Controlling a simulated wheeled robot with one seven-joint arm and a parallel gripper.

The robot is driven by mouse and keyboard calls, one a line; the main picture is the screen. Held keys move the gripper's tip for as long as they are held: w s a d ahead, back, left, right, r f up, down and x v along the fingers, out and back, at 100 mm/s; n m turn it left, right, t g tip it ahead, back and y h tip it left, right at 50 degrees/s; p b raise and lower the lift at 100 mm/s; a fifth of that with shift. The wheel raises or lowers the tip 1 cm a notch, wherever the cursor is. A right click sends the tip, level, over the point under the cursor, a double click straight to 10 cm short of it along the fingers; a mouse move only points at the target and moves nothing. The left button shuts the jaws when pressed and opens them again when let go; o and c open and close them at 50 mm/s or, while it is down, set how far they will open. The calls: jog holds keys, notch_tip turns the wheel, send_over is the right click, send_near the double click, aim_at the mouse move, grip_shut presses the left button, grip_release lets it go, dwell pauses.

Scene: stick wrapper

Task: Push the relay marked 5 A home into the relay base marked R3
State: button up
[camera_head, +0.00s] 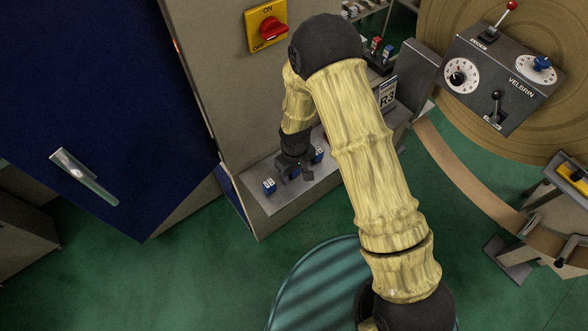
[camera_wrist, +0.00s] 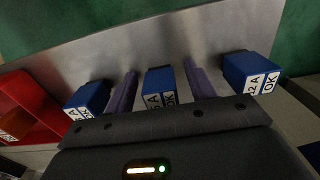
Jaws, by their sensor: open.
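Three blue relays with white labels stand in a row on a grey metal shelf (camera_head: 290,205). In the wrist view the middle relay (camera_wrist: 160,79) stands between the two fingers of my gripper (camera_wrist: 160,88). Its label ends in "A" and "OK"; the figure is partly cut off by the gripper body and may be a 5. The right relay (camera_wrist: 249,69) reads 2 A or 12 A, and the left relay (camera_wrist: 88,97) is hard to read. My gripper is open, with a small gap showing beside the relay. The R3 sign (camera_head: 387,96) shows beside my arm; its base is largely hidden.
A red bin (camera_wrist: 40,98) is left of the row in the wrist view. A grey control box (camera_head: 505,75) stands at the right. A yellow switch plate (camera_head: 266,24) is on the panel above. A blue cabinet door (camera_head: 110,100) is at left.

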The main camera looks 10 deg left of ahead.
jog(key=c, duration=1)
jog(key=shift+r, duration=0.15)
jog(key=shift+c, duration=0.2)
notch_tip(320, 180, up, 10)
jog(key=shift+f+b, duration=0.1)
jog(key=shift+b, duration=1)
